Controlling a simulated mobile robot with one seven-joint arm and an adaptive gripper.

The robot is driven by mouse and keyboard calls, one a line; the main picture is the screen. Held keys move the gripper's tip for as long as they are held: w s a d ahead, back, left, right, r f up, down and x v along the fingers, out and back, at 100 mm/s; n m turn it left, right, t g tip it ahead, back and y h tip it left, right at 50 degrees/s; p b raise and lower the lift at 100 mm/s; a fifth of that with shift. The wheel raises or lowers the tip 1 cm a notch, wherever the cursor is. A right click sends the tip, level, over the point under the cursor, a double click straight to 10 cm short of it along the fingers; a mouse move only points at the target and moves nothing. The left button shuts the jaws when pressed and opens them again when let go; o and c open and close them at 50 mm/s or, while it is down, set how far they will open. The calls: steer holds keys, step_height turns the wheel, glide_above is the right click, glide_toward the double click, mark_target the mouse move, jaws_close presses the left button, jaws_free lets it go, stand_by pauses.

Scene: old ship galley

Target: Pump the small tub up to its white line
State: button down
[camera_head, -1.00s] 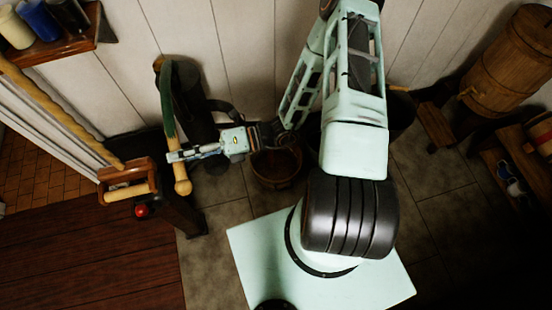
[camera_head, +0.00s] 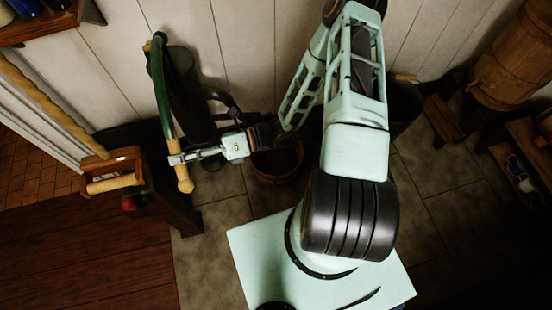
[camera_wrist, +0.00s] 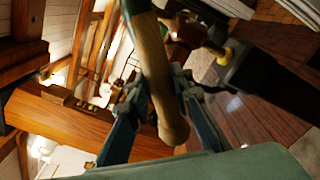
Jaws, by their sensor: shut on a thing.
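The pump (camera_head: 190,95) is a dark upright cylinder by the wall, with a green lever (camera_head: 160,88) that ends in a pale wooden grip (camera_head: 185,184). My gripper (camera_head: 177,159) is shut on this lever near the wooden grip. In the wrist view, the wooden grip (camera_wrist: 172,125) runs between the two fingers of my gripper (camera_wrist: 163,98). A small wooden tub (camera_head: 277,173) stands on the floor right of the pump, partly hidden by my arm. Its white line and water level cannot be made out.
A dark post with a wooden roller (camera_head: 113,183) stands close left of my gripper. A barrel (camera_head: 512,65) on a stand is at the right. A dark bucket (camera_head: 405,105) stands behind my arm. Grey floor tiles (camera_head: 225,215) are clear in front.

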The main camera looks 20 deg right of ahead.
steer(key=shift+f, duration=0.1)
steer(key=w+f+n+b, duration=0.3)
steer(key=w+f+b, duration=0.1)
steer(key=f+b, duration=0.4)
steer(key=shift+d+f+n, duration=0.2)
steer(key=shift+f+n, duration=0.05)
steer(key=shift+n, duration=0.15)
steer(key=shift+s+r, duration=0.1)
steer(key=s+r+m+p, duration=0.1)
steer(key=r+p, duration=0.1)
steer(key=s+r+m+p, duration=0.1)
steer(key=r+p, duration=0.2)
steer(key=s+r+m+p, duration=0.1)
steer(key=r+p, duration=0.2)
steer(key=shift+s+a+r, duration=0.15)
steer(key=shift+a+r, duration=0.05)
steer(key=shift+s+r+m+p, duration=0.15)
steer(key=shift+r+m+p, duration=0.15)
steer(key=shift+p, duration=0.15)
steer(key=shift+s, duration=0.15)
